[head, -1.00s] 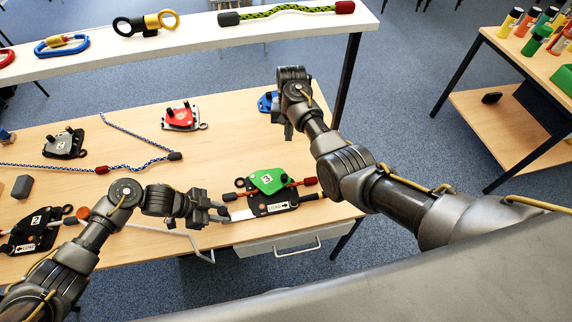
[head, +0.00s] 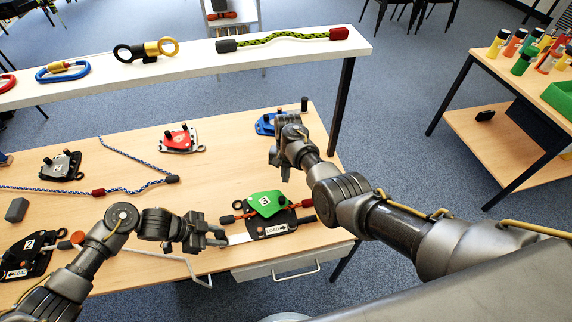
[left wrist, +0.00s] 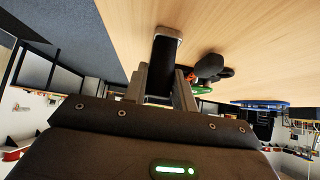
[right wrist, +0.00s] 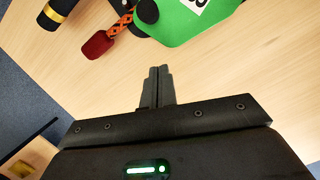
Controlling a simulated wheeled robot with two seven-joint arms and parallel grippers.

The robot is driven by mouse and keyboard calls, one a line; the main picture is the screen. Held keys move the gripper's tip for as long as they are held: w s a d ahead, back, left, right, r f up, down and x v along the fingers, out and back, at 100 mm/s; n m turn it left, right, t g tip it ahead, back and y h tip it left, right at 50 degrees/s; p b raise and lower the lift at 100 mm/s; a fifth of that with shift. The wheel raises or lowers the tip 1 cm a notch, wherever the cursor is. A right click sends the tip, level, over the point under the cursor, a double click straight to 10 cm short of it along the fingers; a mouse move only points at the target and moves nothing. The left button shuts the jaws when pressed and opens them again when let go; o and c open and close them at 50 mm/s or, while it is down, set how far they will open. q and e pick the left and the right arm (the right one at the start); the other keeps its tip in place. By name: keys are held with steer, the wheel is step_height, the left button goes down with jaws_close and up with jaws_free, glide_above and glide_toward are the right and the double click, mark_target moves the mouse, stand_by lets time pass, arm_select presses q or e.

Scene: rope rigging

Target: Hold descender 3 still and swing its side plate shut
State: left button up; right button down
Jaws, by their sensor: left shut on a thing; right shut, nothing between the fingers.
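Descender 3 (head: 268,230) lies near the table's front edge, with a black base plate marked LOAD. Its green side plate (head: 266,203), marked 3, sits askew, leaving part of the base plate and the orange rope (head: 304,204) exposed. In the right wrist view the green plate (right wrist: 190,22) is ahead of the fingers. My left gripper (head: 222,238) is shut on the pale strip (head: 240,238) at the descender's left end; the left wrist view shows a dark bar (left wrist: 163,55) between its fingers. My right gripper (head: 284,178) is shut, empty, above the table just behind the descender, apart from it.
A blue descender (head: 266,124) is behind my right gripper. A red one (head: 180,139), a grey one (head: 62,166) and descender 2 (head: 28,254) lie further left. A blue-white rope (head: 135,163) crosses the table. A white shelf (head: 195,62) runs along the back.

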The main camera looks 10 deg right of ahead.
steer(key=shift+s+a+f, duration=0.15)
steer(key=shift+s+f, duration=0.15)
steer(key=shift+f, duration=0.2)
steer(key=shift+s+a+r, duration=0.1)
steer(key=shift+s+a, duration=0.25)
steer(key=shift+s, duration=0.5)
steer(key=shift+s+a, duration=0.3)
steer(key=shift+s, duration=0.5)
steer(key=shift+s, duration=0.1)
steer(key=shift+s+m, duration=0.3)
steer(key=s+m, duration=0.1)
steer(key=s+a, duration=0.1)
steer(key=s, duration=0.1)
steer(key=shift+m+y, duration=0.3)
steer(key=shift+m, duration=0.1)
steer(key=shift+s+a, duration=0.15)
steer(key=shift+s, duration=0.35)
